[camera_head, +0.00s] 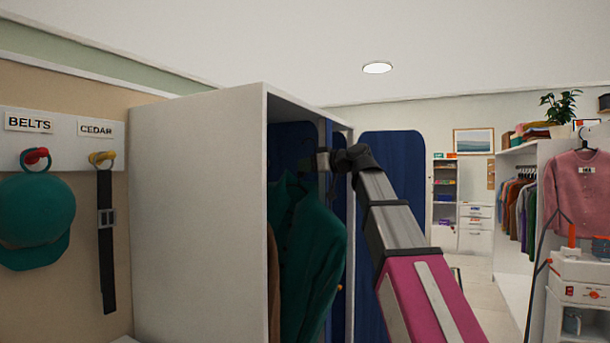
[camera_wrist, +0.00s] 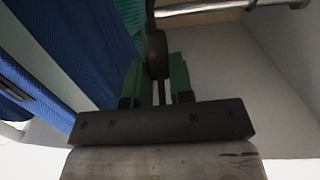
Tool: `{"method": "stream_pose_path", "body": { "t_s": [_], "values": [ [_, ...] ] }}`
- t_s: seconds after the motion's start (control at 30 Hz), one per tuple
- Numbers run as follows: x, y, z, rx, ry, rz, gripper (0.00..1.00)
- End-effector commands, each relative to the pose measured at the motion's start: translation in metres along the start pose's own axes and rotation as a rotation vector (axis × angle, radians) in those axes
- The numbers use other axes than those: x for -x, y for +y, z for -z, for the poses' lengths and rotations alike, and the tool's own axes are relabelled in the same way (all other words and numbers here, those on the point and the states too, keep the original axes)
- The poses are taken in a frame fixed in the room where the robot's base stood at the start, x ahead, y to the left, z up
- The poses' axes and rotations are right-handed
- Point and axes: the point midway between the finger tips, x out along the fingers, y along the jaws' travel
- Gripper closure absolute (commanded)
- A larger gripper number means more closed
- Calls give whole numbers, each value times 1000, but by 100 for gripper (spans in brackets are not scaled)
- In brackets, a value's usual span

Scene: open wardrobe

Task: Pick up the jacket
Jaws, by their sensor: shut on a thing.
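A teal jacket (camera_head: 312,245) hangs upright inside the open wardrobe. Part of its green cloth shows at the top of the wrist view (camera_wrist: 130,14). My gripper (camera_head: 322,160) is inside the wardrobe opening, at the top of the jacket. In the wrist view its fingers (camera_wrist: 160,85) are shut on a dark, rounded piece with a thin stem, which looks like the jacket's hanger (camera_wrist: 157,48). Whether the hook rests on the rail is hidden.
A white wardrobe side panel (camera_head: 200,210) stands left of the jacket, with a brown garment (camera_head: 273,285) beside it. A blue door panel (camera_head: 392,180) is behind my arm. A metal rail (camera_wrist: 195,8) crosses the top of the wrist view.

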Motion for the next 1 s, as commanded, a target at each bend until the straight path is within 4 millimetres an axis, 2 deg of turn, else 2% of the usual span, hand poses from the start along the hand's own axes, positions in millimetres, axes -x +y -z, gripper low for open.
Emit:
{"method": "stream_pose_path", "body": {
  "t_s": [0.03, 0.37, 0.57, 0.8, 1.0],
  "values": [
    [2, 1, 6, 0, 4, -1, 100],
    [38, 0, 0, 0, 4, -2, 100],
    [74, -1, -4, 0, 4, -3, 100],
    [125, 0, -8, 1, 4, -4, 100],
    [157, 0, -11, 0, 4, -2, 100]
  ]
}}
